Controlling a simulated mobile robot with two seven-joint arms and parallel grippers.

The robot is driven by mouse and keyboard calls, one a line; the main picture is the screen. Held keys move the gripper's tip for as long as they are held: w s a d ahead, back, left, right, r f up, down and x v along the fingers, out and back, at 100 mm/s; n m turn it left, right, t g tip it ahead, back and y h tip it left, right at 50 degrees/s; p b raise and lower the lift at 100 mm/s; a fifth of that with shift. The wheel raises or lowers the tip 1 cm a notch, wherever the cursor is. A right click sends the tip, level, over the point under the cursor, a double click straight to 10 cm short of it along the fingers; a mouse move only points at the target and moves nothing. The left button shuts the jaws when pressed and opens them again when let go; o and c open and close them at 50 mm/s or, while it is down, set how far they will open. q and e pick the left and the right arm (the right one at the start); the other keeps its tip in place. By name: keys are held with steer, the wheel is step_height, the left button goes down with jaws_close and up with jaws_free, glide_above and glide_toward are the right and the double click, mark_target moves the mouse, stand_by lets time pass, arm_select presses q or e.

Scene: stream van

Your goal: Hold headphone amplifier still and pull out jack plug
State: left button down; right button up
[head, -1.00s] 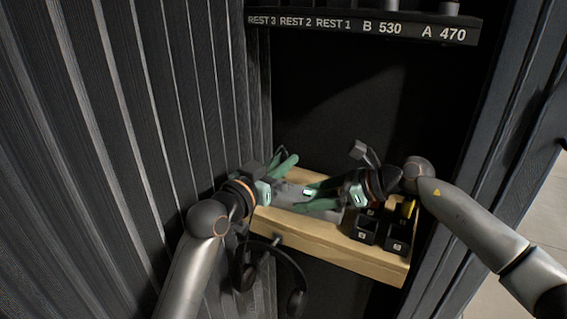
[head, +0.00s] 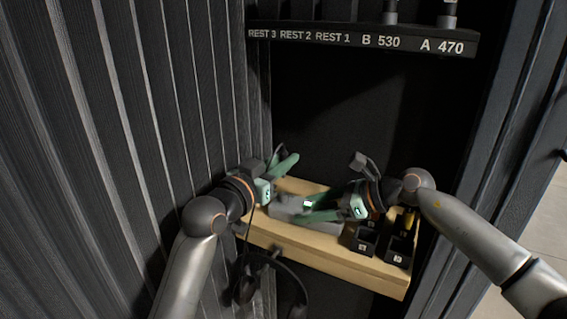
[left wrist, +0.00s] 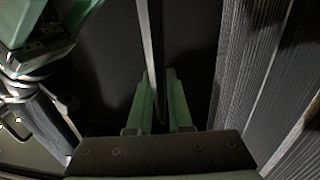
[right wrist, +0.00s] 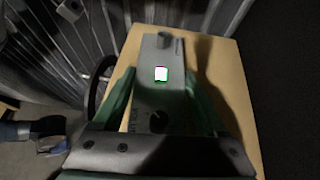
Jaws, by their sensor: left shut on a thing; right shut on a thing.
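The headphone amplifier (head: 288,208), a grey box with a small lit display, lies on a wooden shelf. My right gripper (head: 320,214) is shut on it, with its green fingers along both sides in the right wrist view, where the amplifier (right wrist: 150,98) shows its knob-like far end. My left gripper (head: 284,166) is above and behind the amplifier's left end, its fingers close together. A thin pale strip shows between them in the left wrist view. The jack plug is hidden or too small to make out. A dark cable hangs below the left gripper towards the headphones (head: 294,285).
The wooden shelf (head: 325,255) carries several black square holders (head: 363,240) at its right end. A dark labelled rack (head: 330,38) hangs above. A ribbed dark wall (head: 130,130) stands close on the left, and a dark post (head: 510,130) on the right.

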steer(key=o, duration=1.3)
steer(key=shift+c, duration=0.2)
